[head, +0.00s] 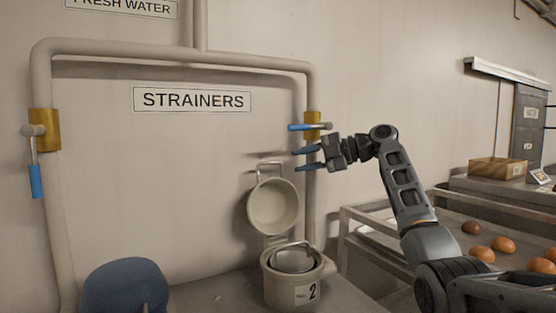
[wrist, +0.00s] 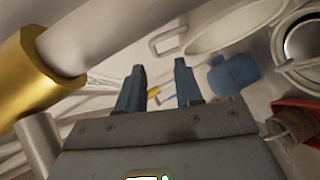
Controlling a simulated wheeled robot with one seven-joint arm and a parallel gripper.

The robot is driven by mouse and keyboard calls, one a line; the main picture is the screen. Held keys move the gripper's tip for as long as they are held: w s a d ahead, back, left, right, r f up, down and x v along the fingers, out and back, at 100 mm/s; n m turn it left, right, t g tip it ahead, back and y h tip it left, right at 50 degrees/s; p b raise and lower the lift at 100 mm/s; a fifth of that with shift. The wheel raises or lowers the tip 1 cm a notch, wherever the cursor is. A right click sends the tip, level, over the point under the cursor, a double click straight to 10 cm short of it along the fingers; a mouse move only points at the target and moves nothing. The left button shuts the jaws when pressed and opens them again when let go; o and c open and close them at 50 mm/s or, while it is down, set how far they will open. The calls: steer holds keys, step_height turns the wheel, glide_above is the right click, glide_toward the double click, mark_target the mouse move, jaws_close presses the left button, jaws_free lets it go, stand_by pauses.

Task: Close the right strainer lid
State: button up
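The right strainer is a cream pot (head: 292,284) labelled No. 2, with an inner basket (head: 293,261) and its handle showing inside. Its round lid (head: 274,207) stands raised behind the pot, its hollow inner face towards me and a wire handle (head: 270,166) on top. The lid (wrist: 222,26) and pot (wrist: 307,48) also show in the wrist view. My gripper (head: 305,159) is above and right of the lid, just below the right valve's blue handle (head: 303,128). In the wrist view, my gripper's fingers (wrist: 160,84) are apart with nothing held between them.
A vertical pipe (head: 311,205) with a brass valve (head: 312,122) runs close to my gripper. The left valve (head: 44,130) has its handle pointing down. A blue rounded object (head: 125,287) stands at lower left. A railed table (head: 440,240) with several round brown items is at right.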

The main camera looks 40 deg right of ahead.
mark_target(273, 163)
steer(key=x, duration=0.2)
steer(key=r+p+x, duration=0.1)
steer(key=x, duration=0.2)
steer(key=shift+w+a, duration=0.3)
steer(key=shift+w, duration=0.1)
steer(key=shift+w+a+f+p, duration=0.3)
steer(key=shift+w+a+p, duration=0.1)
steer(key=shift+w, duration=0.15)
jaws_close()
stand_by(0.6)
